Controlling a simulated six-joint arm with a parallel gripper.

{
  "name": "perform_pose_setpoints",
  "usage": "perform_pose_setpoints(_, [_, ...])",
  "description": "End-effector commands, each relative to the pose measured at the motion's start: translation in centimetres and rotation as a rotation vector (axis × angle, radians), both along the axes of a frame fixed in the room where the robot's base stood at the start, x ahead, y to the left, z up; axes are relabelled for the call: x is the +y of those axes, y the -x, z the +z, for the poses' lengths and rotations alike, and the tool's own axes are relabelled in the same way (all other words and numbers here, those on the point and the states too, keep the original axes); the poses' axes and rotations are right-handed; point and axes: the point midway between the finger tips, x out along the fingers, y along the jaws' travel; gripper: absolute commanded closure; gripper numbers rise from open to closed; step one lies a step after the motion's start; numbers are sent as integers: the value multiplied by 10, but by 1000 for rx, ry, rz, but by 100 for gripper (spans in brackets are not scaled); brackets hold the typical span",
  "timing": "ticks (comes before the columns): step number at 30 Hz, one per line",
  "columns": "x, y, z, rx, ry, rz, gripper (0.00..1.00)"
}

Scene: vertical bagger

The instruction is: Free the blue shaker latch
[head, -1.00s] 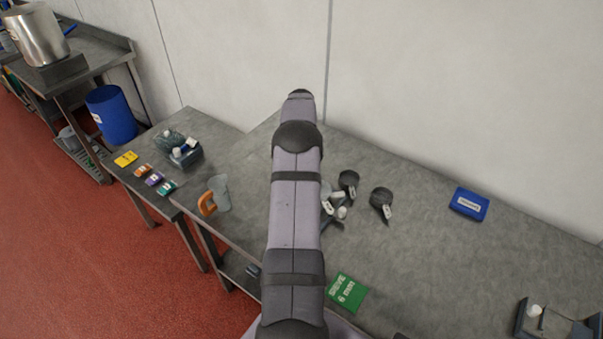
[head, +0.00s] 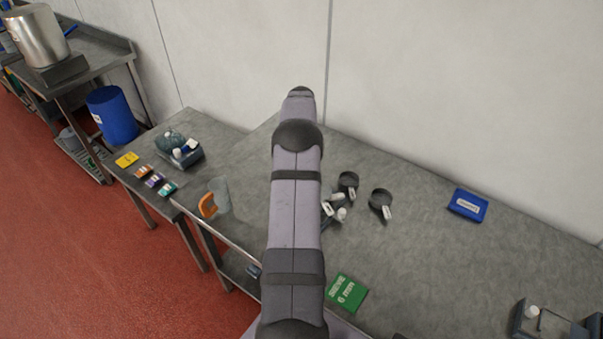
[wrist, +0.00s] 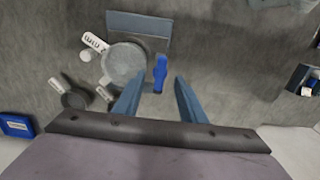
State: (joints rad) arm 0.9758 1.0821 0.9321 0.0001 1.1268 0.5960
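The blue latch (wrist: 160,72) is a small upright lever shape in the wrist view, close to the front edge of a grey bracket-like part (wrist: 138,24). My gripper (wrist: 158,82) has its two blue-grey fingers apart, one on each side of the latch's lower end. I cannot tell whether either finger touches it. A round grey, mesh-like disc (wrist: 124,62) lies just left of the latch, beside a white label. In the head view my arm hides the latch and my gripper.
Two dark scoops (head: 348,181) (head: 381,199) lie right of my arm. A green sieve card (head: 346,293) lies near the front edge, a blue box (head: 468,205) at the back right. An orange-handled scoop (head: 209,204) is left. The bench between scoops and blue box is clear.

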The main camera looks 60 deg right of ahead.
Motion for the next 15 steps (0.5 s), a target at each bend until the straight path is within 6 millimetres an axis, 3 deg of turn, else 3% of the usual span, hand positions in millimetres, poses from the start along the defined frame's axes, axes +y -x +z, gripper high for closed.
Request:
perform_pose_setpoints(9, [0,0,31,0,0,0,63])
perform_pose_setpoints(15, [0,0,35,0,0,0,63])
